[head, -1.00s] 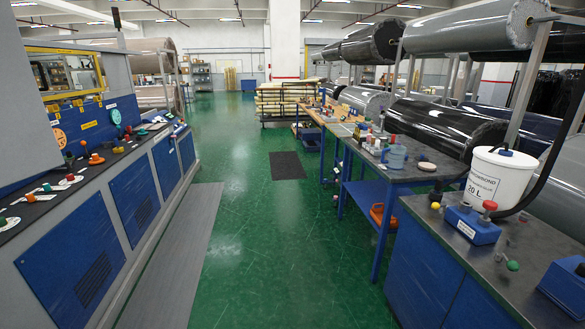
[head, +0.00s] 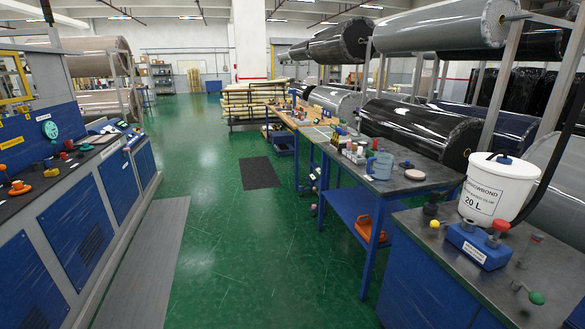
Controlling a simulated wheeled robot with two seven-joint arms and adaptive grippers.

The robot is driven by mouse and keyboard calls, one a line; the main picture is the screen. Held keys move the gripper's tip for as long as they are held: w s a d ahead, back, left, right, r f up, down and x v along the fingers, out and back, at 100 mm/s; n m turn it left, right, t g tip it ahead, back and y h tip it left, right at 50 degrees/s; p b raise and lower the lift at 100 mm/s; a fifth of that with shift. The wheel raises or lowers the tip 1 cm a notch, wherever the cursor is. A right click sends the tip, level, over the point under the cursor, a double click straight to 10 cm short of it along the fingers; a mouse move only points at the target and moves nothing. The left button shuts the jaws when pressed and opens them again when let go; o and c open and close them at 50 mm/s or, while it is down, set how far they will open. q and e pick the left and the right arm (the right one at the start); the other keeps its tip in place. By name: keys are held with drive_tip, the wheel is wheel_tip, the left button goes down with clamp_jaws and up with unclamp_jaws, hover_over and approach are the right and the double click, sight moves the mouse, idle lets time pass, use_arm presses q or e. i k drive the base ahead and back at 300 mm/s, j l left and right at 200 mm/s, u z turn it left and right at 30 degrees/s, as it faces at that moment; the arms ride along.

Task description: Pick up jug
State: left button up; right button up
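A blue-grey jug (head: 380,165) stands upright on the dark top of a blue workbench (head: 425,176), right of the picture's middle. Its handle faces left. Small bottles and jars stand just behind and left of it, and a round pinkish lid or disc lies to its right. Neither of my grippers shows in the head view, so their state is hidden.
A white 20 L bucket (head: 497,188) and a blue box with knobs (head: 478,243) stand on the nearer bench. A blue control console (head: 70,215) lines the left side.

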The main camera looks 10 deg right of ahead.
sight(383, 162)
drive_tip(key=i+j+z, duration=0.2)
drive_tip(key=i+z, duration=0.25)
drive_tip(key=i+j+z, duration=0.3)
drive_tip(key=z, duration=0.2)
drive_tip(key=i+j+z, duration=0.65)
drive_tip(key=j+z, duration=0.3)
drive_tip(key=j, duration=0.15)
drive_tip(key=i+j+z, duration=0.1)
drive_tip(key=j+z, duration=0.35)
drive_tip(key=j, duration=0.2)
drive_tip(key=j+z, duration=0.3)
drive_tip(key=j, duration=0.75)
drive_tip(key=k, duration=0.05)
